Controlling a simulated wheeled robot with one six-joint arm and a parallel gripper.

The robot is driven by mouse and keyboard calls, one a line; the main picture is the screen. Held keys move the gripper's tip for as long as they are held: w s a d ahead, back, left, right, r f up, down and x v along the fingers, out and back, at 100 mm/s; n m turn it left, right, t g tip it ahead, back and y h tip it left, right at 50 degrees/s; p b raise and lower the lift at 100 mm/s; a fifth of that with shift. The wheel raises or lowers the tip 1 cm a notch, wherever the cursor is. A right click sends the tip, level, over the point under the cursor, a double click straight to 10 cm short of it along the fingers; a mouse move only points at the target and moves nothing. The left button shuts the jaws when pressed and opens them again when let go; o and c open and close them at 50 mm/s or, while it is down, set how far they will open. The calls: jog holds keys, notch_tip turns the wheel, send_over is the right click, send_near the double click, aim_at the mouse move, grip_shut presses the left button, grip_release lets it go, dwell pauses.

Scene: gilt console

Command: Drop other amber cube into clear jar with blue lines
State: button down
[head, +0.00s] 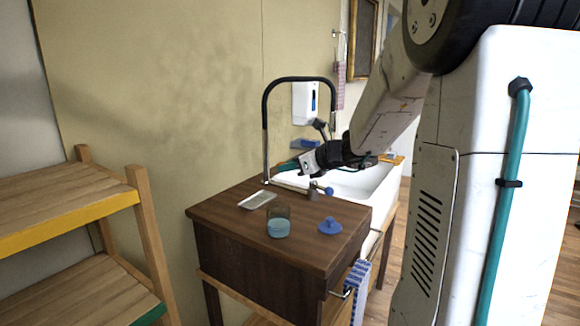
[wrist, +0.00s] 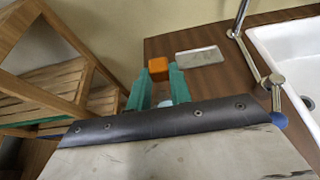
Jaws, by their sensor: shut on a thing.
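An amber cube (wrist: 158,68) is held between the green fingertips of my gripper (wrist: 157,84) in the wrist view. In the head view my gripper (head: 288,167) is above the back of the dark wooden top, pointing left, and the cube is not clear there. A clear jar (head: 279,228) with a light-blue lower part stands upright on the wooden top, in front of and below my gripper. Its contents and any lines are too small to tell. A pale blue patch between the fingers in the wrist view may be the jar.
A pale shallow tray (head: 258,200) lies behind the jar; it also shows in the wrist view (wrist: 200,56). A blue knobbed lid-like piece (head: 330,227) lies right of the jar. A tall black-hosed tap (head: 266,120) and white sink (head: 365,183) are behind. A wooden shelf (head: 150,235) stands left.

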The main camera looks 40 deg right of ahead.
notch_tip(320, 180, down, 6)
jog(key=shift+s+r, duration=0.1)
jog(key=shift+s, duration=0.05)
dwell(0.4)
jog(key=c, duration=1.2)
grip_release()
jog(key=shift+d, duration=0.1)
jog(key=v, duration=0.7)
jog(key=shift+s+r, duration=0.15)
jog(key=shift+s, duration=0.2)
